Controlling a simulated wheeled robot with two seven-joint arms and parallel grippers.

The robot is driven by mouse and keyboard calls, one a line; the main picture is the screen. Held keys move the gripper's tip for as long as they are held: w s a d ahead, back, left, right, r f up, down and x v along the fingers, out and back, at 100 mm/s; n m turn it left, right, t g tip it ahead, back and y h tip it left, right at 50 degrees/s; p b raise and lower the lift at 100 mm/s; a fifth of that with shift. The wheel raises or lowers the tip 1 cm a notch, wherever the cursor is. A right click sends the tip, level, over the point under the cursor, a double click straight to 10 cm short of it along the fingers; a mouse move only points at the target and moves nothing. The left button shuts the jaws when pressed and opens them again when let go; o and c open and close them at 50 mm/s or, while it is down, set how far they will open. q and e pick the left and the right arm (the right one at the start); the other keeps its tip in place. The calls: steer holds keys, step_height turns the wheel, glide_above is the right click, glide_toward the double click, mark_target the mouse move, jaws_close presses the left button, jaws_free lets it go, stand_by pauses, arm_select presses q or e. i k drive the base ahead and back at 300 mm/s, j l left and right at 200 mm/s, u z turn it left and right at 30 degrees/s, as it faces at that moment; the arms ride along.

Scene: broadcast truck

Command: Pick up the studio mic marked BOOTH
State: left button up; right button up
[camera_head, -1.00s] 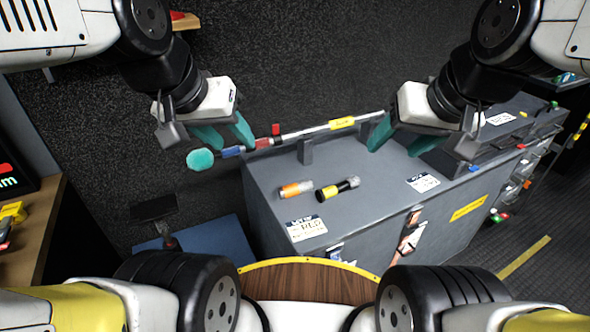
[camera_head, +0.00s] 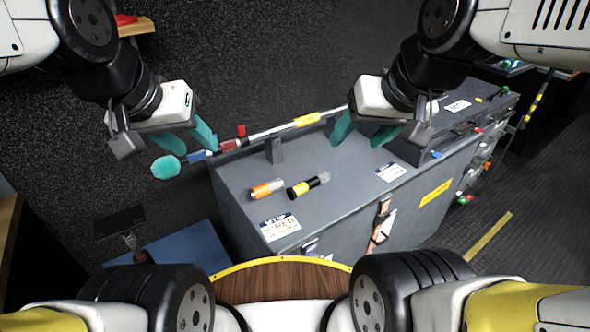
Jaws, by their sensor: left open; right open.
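Two short handheld mic-like cylinders lie on the grey case top (camera_head: 330,212). One has an orange band and a pale end (camera_head: 266,188). The other is black with a yellow band and a grey end (camera_head: 308,185). I cannot read BOOTH on either. My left gripper (camera_head: 188,146) is open and empty, above the case's back left, near the teal end of a long pole. My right gripper (camera_head: 364,138) is open and empty, above the back of the case, beyond and right of the two mics. Neither gripper touches them.
The long pole (camera_head: 262,131) with red, blue and yellow bands runs along the back edge on a grey upright holder (camera_head: 273,150). Label cards lie front left (camera_head: 280,227) and right (camera_head: 390,172). A raised unit stands at right (camera_head: 430,150). The top around the mics is clear.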

mark_target(268, 188)
steer(key=i+l+u, duration=0.1)
steer(key=l+u, duration=0.35)
steer(key=u, duration=0.2)
steer(key=i+l+u, duration=0.1)
steer(key=l+u, duration=0.25)
